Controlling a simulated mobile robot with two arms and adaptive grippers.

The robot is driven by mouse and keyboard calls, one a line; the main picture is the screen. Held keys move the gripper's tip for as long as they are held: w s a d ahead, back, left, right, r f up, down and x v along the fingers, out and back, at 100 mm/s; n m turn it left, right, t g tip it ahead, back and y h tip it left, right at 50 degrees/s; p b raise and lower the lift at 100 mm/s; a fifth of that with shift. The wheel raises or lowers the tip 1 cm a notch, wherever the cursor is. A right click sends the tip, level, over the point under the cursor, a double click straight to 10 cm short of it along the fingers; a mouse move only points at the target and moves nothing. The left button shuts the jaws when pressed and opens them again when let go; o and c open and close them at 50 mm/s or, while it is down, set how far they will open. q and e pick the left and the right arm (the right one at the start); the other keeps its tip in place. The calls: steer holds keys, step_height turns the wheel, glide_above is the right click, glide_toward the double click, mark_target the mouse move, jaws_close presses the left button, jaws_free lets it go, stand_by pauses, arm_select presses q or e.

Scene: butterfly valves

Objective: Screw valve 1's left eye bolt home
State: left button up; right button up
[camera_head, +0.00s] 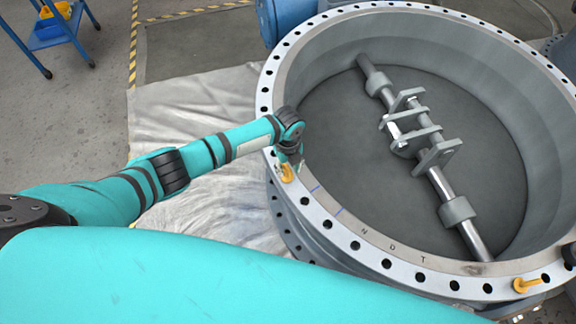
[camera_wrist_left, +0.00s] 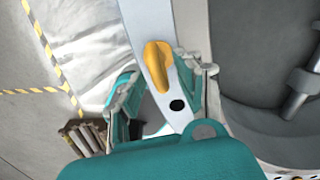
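Valve 1 is a large grey ring, its pale flange (camera_head: 345,219) pierced by several bolt holes. The left eye bolt (camera_head: 287,172) is yellow and stands on the flange's left side. In the left wrist view the eye bolt (camera_wrist_left: 158,66) shows between the fingers. My left gripper (camera_head: 290,158) is above and around that bolt, its two fingers (camera_wrist_left: 158,82) spread with gaps on both sides. Whether a finger touches the bolt is unclear. A second yellow eye bolt (camera_head: 526,285) sits at the flange's lower right. Only a dark piece, perhaps my right gripper (camera_head: 570,253), shows at the right edge.
A shaft with brackets (camera_head: 415,130) crosses the ring's inside. Pale sheeting (camera_head: 190,110) lies on the floor left of the valve. A blue cart (camera_head: 50,30) with a yellow bin stands at the upper left. A blue part (camera_head: 285,18) is behind the ring.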

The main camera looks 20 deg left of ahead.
mark_target(288, 167)
arm_select(q)
step_height(288, 167, up, 12)
stand_by(0.6)
stand_by(0.4)
